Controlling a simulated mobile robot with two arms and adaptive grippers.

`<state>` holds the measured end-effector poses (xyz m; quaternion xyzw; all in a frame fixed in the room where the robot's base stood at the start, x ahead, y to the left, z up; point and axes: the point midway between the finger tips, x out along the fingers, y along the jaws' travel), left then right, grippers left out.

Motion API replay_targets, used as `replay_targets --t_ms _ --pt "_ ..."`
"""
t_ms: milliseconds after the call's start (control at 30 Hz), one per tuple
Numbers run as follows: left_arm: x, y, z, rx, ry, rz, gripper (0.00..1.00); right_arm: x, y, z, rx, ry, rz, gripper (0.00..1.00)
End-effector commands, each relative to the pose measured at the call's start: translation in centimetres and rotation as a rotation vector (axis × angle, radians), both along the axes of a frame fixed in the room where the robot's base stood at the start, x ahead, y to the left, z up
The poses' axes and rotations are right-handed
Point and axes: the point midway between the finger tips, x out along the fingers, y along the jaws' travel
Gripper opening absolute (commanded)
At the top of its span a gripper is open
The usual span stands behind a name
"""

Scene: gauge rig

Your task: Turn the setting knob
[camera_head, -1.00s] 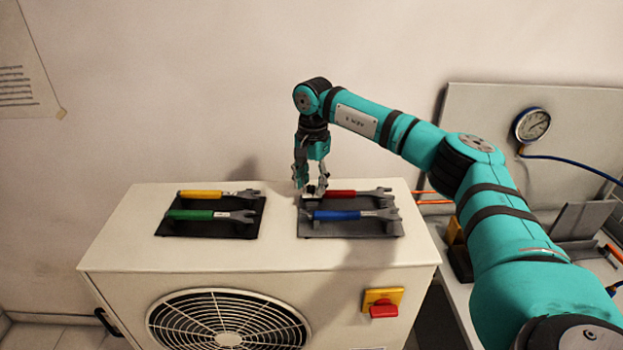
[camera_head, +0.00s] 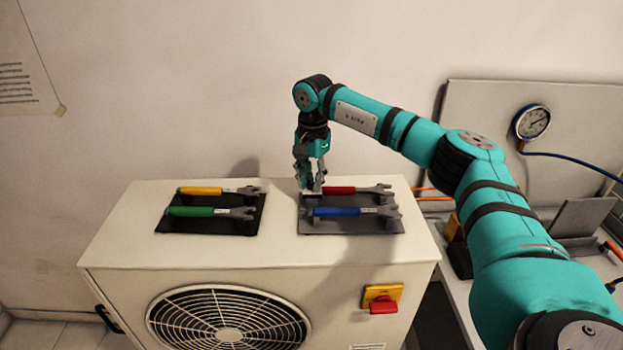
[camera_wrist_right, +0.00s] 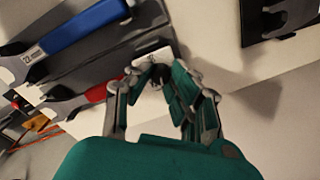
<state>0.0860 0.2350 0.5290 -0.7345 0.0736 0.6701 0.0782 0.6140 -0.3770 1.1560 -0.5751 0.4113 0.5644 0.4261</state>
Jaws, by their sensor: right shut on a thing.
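My right gripper (camera_head: 312,188) points down at the left end of the grey tool tray, beside the red-handled wrench. In the right wrist view, its fingertips (camera_wrist_right: 158,76) are closed around a small dark round piece, which looks like the setting knob (camera_wrist_right: 159,73). The fingers hide most of it. A small pale plate (camera_wrist_right: 150,57) shows beside it. My left gripper is not in view.
The grey tray (camera_head: 345,228) holds a red-handled wrench (camera_head: 342,190) and a blue-handled wrench (camera_head: 338,211). A dark tray (camera_head: 205,228) with yellow- and green-handled wrenches lies left. A red-and-yellow switch (camera_head: 383,302) is on the cabinet's front. A gauge (camera_head: 531,122) hangs at right.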

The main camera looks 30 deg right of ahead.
Motion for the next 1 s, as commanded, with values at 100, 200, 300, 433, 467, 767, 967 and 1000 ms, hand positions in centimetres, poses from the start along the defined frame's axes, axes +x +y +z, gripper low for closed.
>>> replay_targets --t_ms 100,200,300,433,467,767,967,1000 --pt "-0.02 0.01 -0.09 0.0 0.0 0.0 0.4 0.02 0.04 -0.02 0.001 -0.001 -0.051 0.0" --pt "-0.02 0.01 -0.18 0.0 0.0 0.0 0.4 0.02 0.04 -0.04 0.0 0.0 -0.116 0.0" --pt "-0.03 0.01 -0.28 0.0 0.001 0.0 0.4 0.01 0.04 -0.04 0.0 0.0 -0.197 0.0" --pt "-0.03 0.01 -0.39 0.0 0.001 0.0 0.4 -0.02 0.07 -0.05 0.001 0.0 -0.317 0.0" --pt "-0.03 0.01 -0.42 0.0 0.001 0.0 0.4 -0.02 0.08 -0.05 0.001 0.0 -0.346 0.0" --pt "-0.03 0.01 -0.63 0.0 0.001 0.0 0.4 0.0 0.1 0.01 0.001 -0.001 -0.631 0.0" --pt "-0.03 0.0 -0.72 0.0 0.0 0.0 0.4 -0.03 0.14 0.01 0.0 0.0 -0.821 0.0" --pt "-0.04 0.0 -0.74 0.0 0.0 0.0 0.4 -0.03 0.14 0.01 0.0 0.0 -0.859 0.0"
